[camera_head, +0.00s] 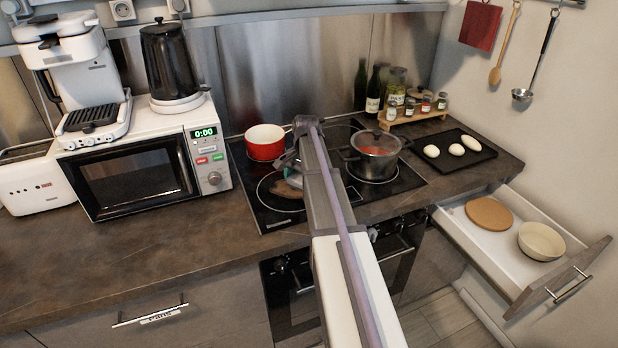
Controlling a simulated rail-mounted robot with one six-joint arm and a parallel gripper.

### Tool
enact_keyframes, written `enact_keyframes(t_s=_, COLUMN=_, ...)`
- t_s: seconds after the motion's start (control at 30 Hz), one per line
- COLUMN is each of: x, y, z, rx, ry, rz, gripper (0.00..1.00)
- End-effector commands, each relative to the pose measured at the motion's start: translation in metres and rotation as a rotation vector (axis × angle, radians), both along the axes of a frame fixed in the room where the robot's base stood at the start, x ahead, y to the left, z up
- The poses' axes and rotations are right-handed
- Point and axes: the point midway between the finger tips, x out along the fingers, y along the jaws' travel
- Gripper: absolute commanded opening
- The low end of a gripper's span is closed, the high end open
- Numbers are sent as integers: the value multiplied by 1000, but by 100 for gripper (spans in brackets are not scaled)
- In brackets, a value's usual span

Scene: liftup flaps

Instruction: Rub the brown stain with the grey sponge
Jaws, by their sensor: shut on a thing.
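The brown stain (285,190) is a brownish patch on the front left part of the black glass cooktop (262,212). My arm reaches in from the bottom of the view and hides part of this area. My gripper (291,168) is just left of the arm, low over the cooktop and at the stain's far edge. It is shut on a small pale grey thing, the grey sponge (293,179), mostly hidden by the arm and the gripper. I cannot tell whether the sponge touches the stain.
A red pot (265,143) stands behind the stain, and a lidded steel pot (374,158) stands right of my arm. A microwave (140,165) is at the left. An open drawer (480,245) juts out at the right. The front left counter (130,245) is clear.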

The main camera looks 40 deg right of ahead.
Motion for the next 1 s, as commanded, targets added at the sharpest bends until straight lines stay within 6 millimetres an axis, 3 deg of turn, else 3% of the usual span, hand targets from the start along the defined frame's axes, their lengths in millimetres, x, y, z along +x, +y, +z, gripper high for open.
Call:
enact_keyframes(t_s=0.27, x=2, y=8, z=0, rx=0, ry=0, rz=0, gripper=70)
enact_keyframes(t_s=0.53, x=8, y=36, z=1, rx=1, ry=0, rz=0, gripper=70)
enact_keyframes(t_s=0.77, x=9, y=40, z=0, rx=1, ry=0, rz=0, gripper=70)
enact_keyframes(t_s=1.0, x=14, y=64, z=-2, rx=1, ry=0, rz=1, gripper=70)
